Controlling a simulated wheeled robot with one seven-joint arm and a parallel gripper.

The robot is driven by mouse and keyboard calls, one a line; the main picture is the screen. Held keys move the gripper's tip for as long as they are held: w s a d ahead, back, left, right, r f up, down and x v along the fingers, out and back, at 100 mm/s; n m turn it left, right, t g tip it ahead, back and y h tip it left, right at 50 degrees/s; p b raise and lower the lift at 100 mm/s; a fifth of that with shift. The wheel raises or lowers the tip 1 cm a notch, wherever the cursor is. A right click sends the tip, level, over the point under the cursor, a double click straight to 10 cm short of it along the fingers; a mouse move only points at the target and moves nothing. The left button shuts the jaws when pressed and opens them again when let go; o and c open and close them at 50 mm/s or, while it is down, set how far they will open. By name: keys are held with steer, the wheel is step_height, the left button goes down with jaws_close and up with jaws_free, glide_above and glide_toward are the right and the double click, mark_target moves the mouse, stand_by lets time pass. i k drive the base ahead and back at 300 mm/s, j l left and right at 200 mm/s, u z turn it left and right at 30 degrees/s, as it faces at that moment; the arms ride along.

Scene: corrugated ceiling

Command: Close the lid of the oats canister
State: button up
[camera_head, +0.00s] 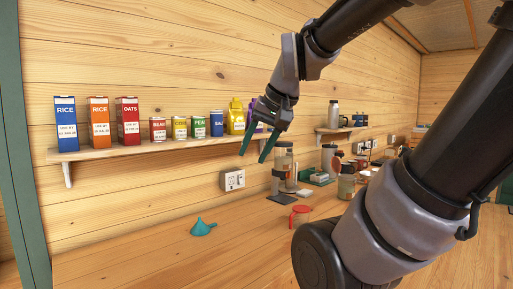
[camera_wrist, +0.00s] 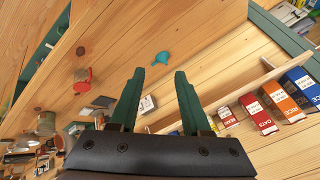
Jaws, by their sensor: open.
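A red box labelled OATS (camera_head: 128,122) stands upright on the wall shelf, and it also shows at the right of the wrist view (camera_wrist: 258,114). A tall clear jar (camera_head: 283,160) stands on the counter behind and right of my fingers. A shorter clear jar (camera_head: 346,187) stands farther right, partly beside my arm. No label is readable on either jar, so I cannot tell which is the oats canister or how its lid sits. My gripper (camera_head: 253,156) is open and empty in the air in front of the shelf's right end. Its two green fingers show apart in the wrist view (camera_wrist: 159,72).
The shelf (camera_head: 110,153) holds several boxes and tins. Several jars and small items crowd the counter at the right. The counter's front left is clear.

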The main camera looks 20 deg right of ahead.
mark_target(336, 165)
steer(key=z, duration=1.35)
steer(key=i+l, duration=0.7)
steer(key=i+l+u, duration=0.15)
steer(key=i+l, duration=0.55)
steer(key=i+l+u, duration=0.15)
steer(key=i+l, duration=0.6)
steer(key=l+u, duration=0.15)
steer(key=u, duration=0.8)
steer(key=i+l, duration=0.05)
